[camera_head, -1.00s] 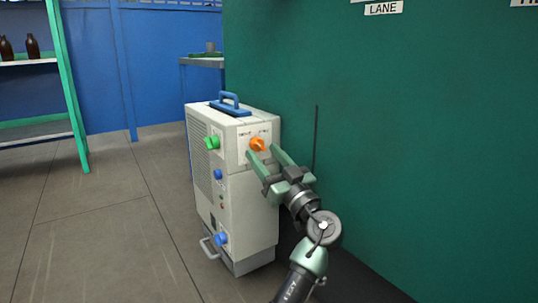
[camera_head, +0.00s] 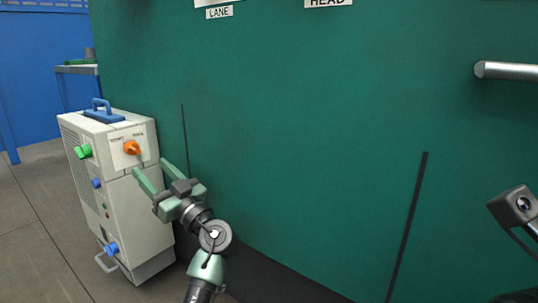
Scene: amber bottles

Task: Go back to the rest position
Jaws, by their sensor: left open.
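My left gripper (camera_head: 150,167) is open and empty. Its two green fingers point up and to the left, toward the front of a white machine (camera_head: 137,222). The fingertips are just below and to the right of the orange knob (camera_head: 131,147) on the machine's upper front, with a small gap in the picture. The knob is fully visible between its printed labels. My left arm reaches up from the bottom edge. My right gripper is not in view.
The machine also has a green knob (camera_head: 84,151), a lower blue knob (camera_head: 112,248) and a blue top handle (camera_head: 103,111). A large green wall (camera_head: 310,130) stands close beside it. A metal bar (camera_head: 506,71) juts in at right. Grey floor (camera_head: 35,250) is clear at lower left.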

